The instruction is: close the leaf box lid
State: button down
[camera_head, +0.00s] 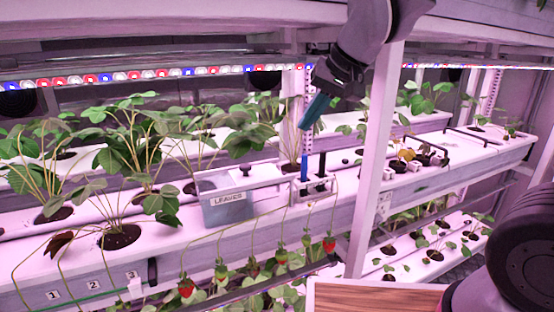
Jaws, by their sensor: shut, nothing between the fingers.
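The leaf box (222,215) is a grey-blue bin with a "LEAVES" label, at the front edge of the white planting shelf, left of centre. A pale lid (262,181) with a dark knob (245,170) shows at its top. I cannot tell how far the lid is open. My gripper (313,112) has teal fingers, shut and empty, pointing down and slightly left. It is in the upper middle of the view, above and to the right of the box, apart from it.
A white upright post (375,150) stands just right of my gripper. Tall leafy plants (130,140) crowd the left. Red strawberries (329,244) hang below the shelf edge. A wooden surface (375,298) lies lower right.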

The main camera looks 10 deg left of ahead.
jog(key=s+a+f, duration=0.1)
jog(key=a, duration=0.1)
send_near(251, 173)
jog(key=shift+n, duration=0.3)
jog(key=w+d+f, duration=0.2)
jog(key=shift+d+f, duration=0.25)
jog(key=shift+f, duration=0.05)
jog(key=shift+s+a+f, duration=0.1)
jog(key=shift+a+f, duration=0.1)
jog(key=shift+a, duration=0.85)
jog(key=shift+s+a+f, duration=0.1)
jog(key=shift+a+f, duration=0.1)
jog(key=shift+a, duration=0.8)
